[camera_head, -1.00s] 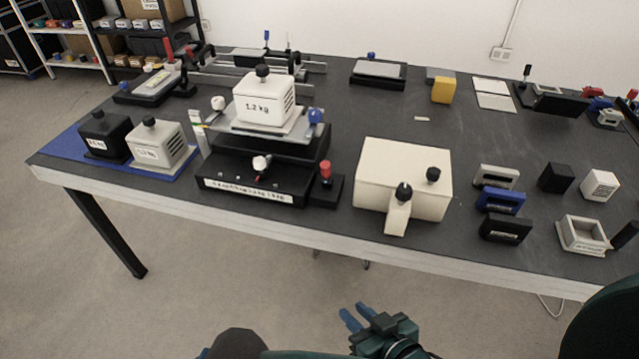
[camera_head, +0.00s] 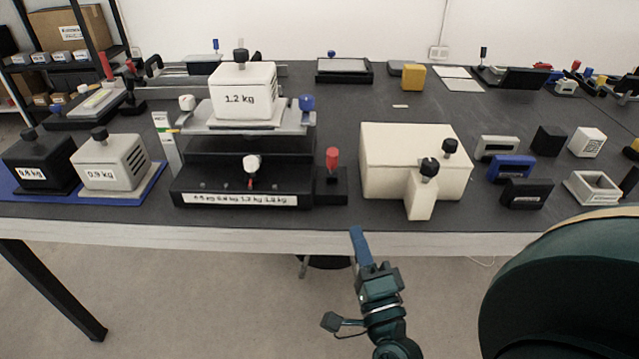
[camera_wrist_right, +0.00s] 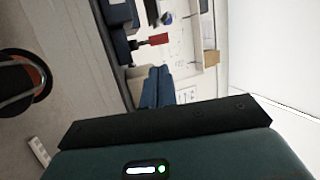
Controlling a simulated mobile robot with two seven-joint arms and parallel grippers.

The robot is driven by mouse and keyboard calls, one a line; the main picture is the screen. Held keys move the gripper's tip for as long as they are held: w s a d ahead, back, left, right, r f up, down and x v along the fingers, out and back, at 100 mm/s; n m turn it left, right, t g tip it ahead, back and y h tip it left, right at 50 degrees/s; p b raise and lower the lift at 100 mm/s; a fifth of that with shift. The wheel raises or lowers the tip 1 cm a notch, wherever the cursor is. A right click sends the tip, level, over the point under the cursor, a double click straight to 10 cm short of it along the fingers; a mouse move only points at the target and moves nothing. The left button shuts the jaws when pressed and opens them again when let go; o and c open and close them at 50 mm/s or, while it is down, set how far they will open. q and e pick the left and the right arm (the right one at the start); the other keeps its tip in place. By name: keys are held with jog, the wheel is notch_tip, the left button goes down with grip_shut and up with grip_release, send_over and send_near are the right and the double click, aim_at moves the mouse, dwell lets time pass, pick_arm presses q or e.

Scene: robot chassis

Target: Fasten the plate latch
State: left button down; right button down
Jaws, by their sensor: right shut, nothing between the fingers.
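A black fixture (camera_head: 245,195) on the front of the table carries a grey plate (camera_head: 205,122) with a 1.2 kg block (camera_head: 243,95) on top. A white knob (camera_head: 187,102) stands at the plate's left end and a blue knob (camera_head: 306,102) at its right end. A white-tipped lever (camera_head: 251,162) is on the front face, and a red handle (camera_head: 332,160) stands at the lower right. I cannot tell which part is the latch. My right gripper (camera_head: 356,234) is shut and empty at the table's front edge, apart from the fixture. It also shows in the right wrist view (camera_wrist_right: 157,72).
A cream box (camera_head: 400,165) with black knobs stands right of the fixture. Two weights, one black (camera_head: 38,160) and one grey (camera_head: 112,160), sit on a blue mat (camera_head: 150,190) at left. Several small blocks lie at right. A bare strip of tabletop runs along the front.

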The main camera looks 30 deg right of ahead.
pick_arm(q)
jog(key=shift+r, duration=0.2)
pick_arm(e)
jog(key=shift+d+m, duration=0.15)
jog(key=shift+m, duration=0.15)
jog(key=p, duration=0.2)
send_near(335, 162)
jog(key=x, duration=0.6)
jog(key=shift+w, duration=0.1)
pick_arm(q)
jog(key=shift+w+d+f+g, duration=0.1)
jog(key=shift+d+f+g, duration=0.35)
jog(key=shift+f, duration=0.1)
pick_arm(e)
jog(key=shift+w+r, duration=0.1)
jog(key=shift+w, duration=0.25)
pick_arm(q)
jog(key=shift+r, duration=0.1)
